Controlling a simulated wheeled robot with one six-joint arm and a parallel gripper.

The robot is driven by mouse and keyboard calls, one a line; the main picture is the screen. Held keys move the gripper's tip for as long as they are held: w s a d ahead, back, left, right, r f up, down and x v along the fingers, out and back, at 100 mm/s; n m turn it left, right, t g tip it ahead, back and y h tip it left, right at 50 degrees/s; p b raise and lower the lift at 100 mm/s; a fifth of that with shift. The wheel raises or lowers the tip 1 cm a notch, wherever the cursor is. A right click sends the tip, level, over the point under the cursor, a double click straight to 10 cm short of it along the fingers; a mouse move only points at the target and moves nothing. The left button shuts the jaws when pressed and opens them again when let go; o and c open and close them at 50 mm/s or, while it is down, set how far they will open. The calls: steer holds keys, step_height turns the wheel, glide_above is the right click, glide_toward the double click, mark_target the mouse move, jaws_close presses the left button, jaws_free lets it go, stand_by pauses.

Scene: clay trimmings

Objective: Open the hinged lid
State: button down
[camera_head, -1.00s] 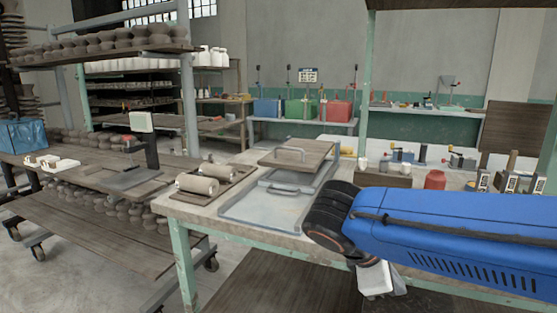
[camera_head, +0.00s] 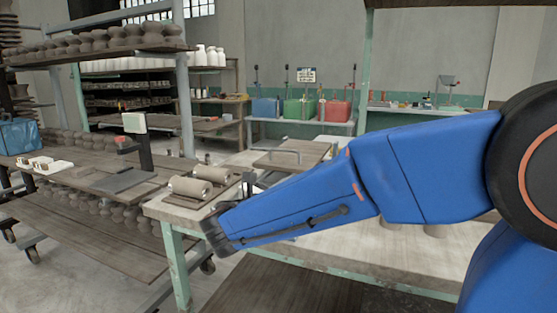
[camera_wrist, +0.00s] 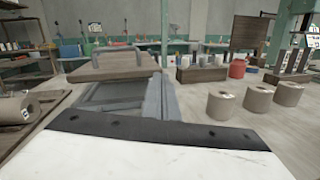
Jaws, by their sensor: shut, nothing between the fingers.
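The wooden lid (camera_head: 300,152) with a grey bar handle (camera_head: 284,152) lies flat over a grey metal box on the worktable, partly behind my arm. In the wrist view the lid (camera_wrist: 120,66) is ahead and left of centre, with its handle (camera_wrist: 115,53) standing up on top and the grey box front (camera_wrist: 105,95) below. My gripper (camera_wrist: 157,95) is shut and empty, its grey fingers reaching forward by the box's right part. Whether they touch it I cannot tell.
Clay rolls (camera_head: 190,187) lie on a board to the left. Several clay cylinders (camera_wrist: 222,104) stand on the table at right. A wooden box (camera_wrist: 200,74) and a red jar (camera_wrist: 237,68) are farther back. Bare tabletop lies between box and cylinders.

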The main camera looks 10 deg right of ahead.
mark_target(276, 166)
steer(key=w+a+n+t, duration=0.1)
steer(key=w+a, duration=0.1)
steer(key=w+a+n+t+y, duration=0.1)
steer(key=w+a, duration=0.1)
steer(key=w+a+n+t, duration=0.1)
steer(key=a+n, duration=0.1)
steer(key=shift+w+a+t+y, duration=0.3)
steer(key=shift+w+t, duration=0.1)
steer(key=shift+x, duration=5)
